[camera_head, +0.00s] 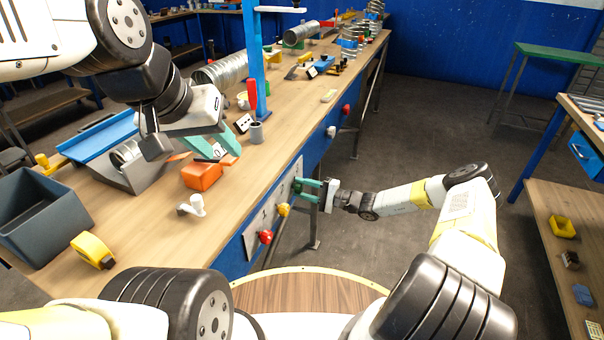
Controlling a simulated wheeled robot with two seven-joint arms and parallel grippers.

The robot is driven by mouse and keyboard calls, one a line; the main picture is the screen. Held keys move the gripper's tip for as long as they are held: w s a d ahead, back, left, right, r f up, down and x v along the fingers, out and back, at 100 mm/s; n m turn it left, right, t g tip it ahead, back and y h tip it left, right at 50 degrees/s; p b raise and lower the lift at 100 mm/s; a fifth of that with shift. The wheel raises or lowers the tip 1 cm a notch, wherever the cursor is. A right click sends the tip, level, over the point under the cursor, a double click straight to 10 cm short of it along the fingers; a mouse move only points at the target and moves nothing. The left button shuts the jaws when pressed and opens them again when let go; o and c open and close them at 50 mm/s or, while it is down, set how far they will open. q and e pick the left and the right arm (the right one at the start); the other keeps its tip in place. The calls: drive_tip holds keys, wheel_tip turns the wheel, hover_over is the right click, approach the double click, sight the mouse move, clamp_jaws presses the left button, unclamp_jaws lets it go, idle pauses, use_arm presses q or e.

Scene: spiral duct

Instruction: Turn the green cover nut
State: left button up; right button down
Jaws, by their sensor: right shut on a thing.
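The green cover nut (297,186) is on the grey panel on the front of the workbench, largely hidden by the teal fingers of my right gripper (305,189). My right gripper reaches it from the right and is shut on it. My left gripper (222,150) is above the bench top, near an orange block, with its two teal fingers apart and nothing seen between them.
A red knob (265,237) and a yellow knob (283,210) sit on the same panel. The workbench (148,218) holds an orange block (202,175), a white fitting (193,205), a yellow tape (92,250) and a grey bin (38,215).

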drive_tip(key=shift+n, duration=2.3)
drive_tip(key=c, duration=0.9)
unclamp_jaws()
drive_tip(key=shift+d, duration=0.1)
drive_tip(key=v, duration=0.7)
drive_tip(key=shift+d, duration=0.35)
drive_tip(key=shift+s, duration=0.15)
